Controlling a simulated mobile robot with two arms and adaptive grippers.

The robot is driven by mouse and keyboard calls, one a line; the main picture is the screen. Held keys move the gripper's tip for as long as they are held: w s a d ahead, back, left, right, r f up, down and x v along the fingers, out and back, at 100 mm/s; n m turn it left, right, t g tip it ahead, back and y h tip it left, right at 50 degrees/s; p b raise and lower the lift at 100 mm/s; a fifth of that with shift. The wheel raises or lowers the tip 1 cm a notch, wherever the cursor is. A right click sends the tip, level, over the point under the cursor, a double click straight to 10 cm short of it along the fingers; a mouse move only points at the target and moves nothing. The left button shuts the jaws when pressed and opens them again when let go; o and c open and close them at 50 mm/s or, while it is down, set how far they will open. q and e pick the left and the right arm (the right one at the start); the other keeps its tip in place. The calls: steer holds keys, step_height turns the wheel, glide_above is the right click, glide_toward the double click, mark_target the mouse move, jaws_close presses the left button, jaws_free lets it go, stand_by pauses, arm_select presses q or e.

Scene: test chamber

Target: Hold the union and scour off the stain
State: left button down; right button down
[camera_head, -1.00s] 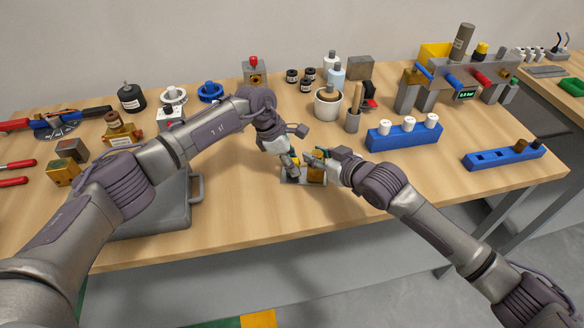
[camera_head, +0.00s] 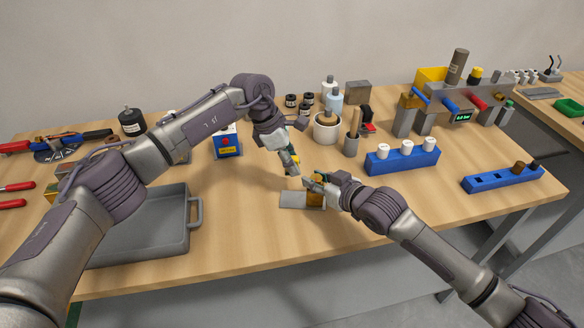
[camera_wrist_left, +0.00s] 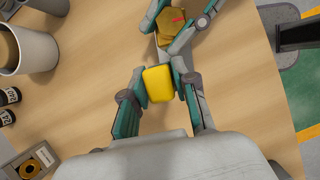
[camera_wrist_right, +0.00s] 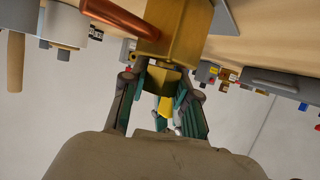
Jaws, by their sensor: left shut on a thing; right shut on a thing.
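The union (camera_head: 315,198) is a brass-coloured faceted fitting over a small grey plate at the table's front middle. My right gripper (camera_head: 318,183) is shut on it; the right wrist view shows its hex part (camera_wrist_right: 165,79) between the fingers. My left gripper (camera_head: 294,168) is shut on a yellow block (camera_wrist_left: 158,83), like a scouring pad, held apart from the union. A copper-coloured bar (camera_wrist_right: 125,15) shows beside the union in the right wrist view.
A grey tray (camera_head: 196,213) lies at the left. The grey plate (camera_head: 293,200) is under the union. A white mortar (camera_head: 326,133), a grey holder (camera_head: 351,146) and a blue rack (camera_head: 376,163) stand behind and right.

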steer(key=shift+f, duration=0.2)
steer(key=c, duration=1.2)
jaws_free()
arm_select(q)
steer(key=shift+w, duration=0.15)
arm_select(e)
steer(key=o, duration=0.4)
steer(key=shift+w, duration=0.1)
